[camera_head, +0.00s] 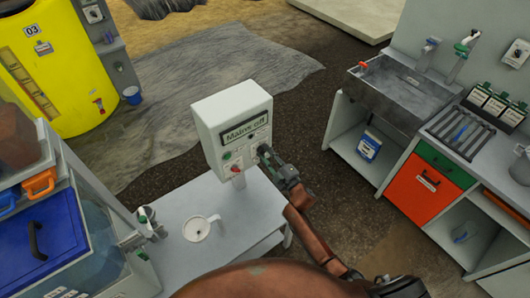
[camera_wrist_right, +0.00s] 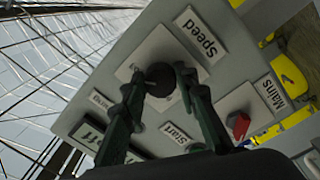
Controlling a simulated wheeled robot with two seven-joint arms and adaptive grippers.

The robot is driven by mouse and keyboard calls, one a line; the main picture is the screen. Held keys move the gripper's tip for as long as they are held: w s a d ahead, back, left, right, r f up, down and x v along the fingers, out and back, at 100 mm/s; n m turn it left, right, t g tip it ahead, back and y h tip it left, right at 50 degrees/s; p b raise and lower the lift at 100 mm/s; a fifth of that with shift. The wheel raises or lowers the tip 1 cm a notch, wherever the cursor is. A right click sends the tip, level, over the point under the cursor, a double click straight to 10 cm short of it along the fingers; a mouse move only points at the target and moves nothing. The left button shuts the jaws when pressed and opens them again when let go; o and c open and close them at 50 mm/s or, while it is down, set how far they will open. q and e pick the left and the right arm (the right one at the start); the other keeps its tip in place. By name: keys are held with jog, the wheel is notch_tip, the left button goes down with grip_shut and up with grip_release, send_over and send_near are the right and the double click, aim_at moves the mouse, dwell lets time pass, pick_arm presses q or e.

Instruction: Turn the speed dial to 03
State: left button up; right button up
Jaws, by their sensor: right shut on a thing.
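The control box (camera_head: 232,125) stands on a post over the grey bench, with a display that reads "Mains off". In the right wrist view its face is tilted, with a "Speed" label (camera_wrist_right: 201,36) above the black speed dial (camera_wrist_right: 160,79). My right gripper (camera_wrist_right: 163,84) is shut on the speed dial, one finger on each side. In the head view my right gripper (camera_head: 268,155) reaches the right part of the box face and hides the dial. The dial's pointer and numbers cannot be read. My left gripper is not in view.
A red mains switch (camera_wrist_right: 239,125) and a "Start" label (camera_wrist_right: 176,133) are close beside my right gripper. A white funnel-like cup (camera_head: 197,229) stands on the bench. A yellow tank (camera_head: 60,65) is at upper left, and a sink (camera_head: 387,92) at right.

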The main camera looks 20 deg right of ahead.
jog(key=shift+f+m, duration=0.1)
jog(key=shift+m, duration=0.5)
jog(key=o, duration=1.2)
jog(key=shift+c, duration=0.2)
jog(key=v, duration=1.2)
